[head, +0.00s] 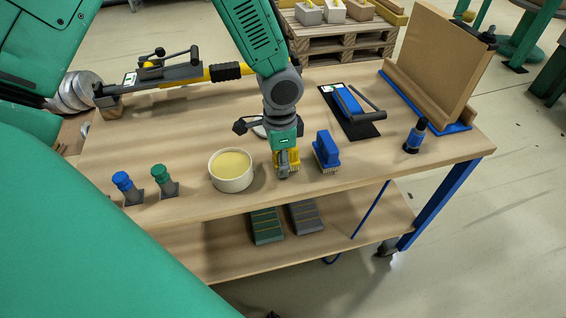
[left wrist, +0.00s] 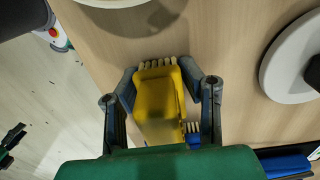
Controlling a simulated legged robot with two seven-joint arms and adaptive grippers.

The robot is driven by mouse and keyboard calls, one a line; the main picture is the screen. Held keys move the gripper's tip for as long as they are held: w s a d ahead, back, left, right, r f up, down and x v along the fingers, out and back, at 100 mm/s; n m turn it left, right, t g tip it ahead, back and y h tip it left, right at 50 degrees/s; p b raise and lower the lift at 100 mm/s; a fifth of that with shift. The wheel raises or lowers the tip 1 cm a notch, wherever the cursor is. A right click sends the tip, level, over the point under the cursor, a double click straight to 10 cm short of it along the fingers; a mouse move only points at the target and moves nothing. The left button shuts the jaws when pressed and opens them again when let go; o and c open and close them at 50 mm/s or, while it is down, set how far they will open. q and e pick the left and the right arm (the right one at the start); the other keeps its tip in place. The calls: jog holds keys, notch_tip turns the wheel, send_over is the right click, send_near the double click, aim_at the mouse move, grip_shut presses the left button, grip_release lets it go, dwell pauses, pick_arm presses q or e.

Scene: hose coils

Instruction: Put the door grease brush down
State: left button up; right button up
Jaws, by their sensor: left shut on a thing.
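My left gripper (head: 286,168) comes down over the front middle of the wooden workbench (head: 225,205). It is shut on a yellow brush (head: 294,157) with pale bristles. In the left wrist view the yellow brush (left wrist: 157,98) sits between the two fingers, bristle tips showing at its upper end. The brush is at or just above the bench top; I cannot tell whether it touches. A blue brush (head: 326,149) stands close to its right, bristles down. A white tub (head: 231,171) of yellowish grease stands to its left. My right gripper is not in view.
Blue (head: 127,187) and green (head: 164,181) knobbed pieces stand at front left. A dark bottle (head: 415,136) and a black mat (head: 350,110) with a blue-handled tool lie right. A white disc (left wrist: 293,57) shows in the wrist view. The front edge is near.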

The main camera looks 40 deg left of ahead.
pick_arm(q)
jog(key=shift+a+f, duration=0.3)
jog(key=shift+c, duration=0.3)
jog(key=shift+a, duration=0.15)
grip_shut()
jog(key=shift+s+d+f, duration=0.25)
jog(key=shift+d, duration=0.3)
jog(key=shift+s+a+f, duration=0.1)
jog(key=shift+s+f, duration=0.1)
jog(key=o, duration=1.2)
grip_release()
jog(key=shift+f, duration=0.1)
jog(key=shift+w+f, duration=0.2)
jog(key=shift+w, duration=0.2)
jog(key=shift+d+r, duration=0.15)
jog(key=shift+d, duration=0.05)
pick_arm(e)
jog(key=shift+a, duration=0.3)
pick_arm(q)
jog(key=shift+r, duration=0.1)
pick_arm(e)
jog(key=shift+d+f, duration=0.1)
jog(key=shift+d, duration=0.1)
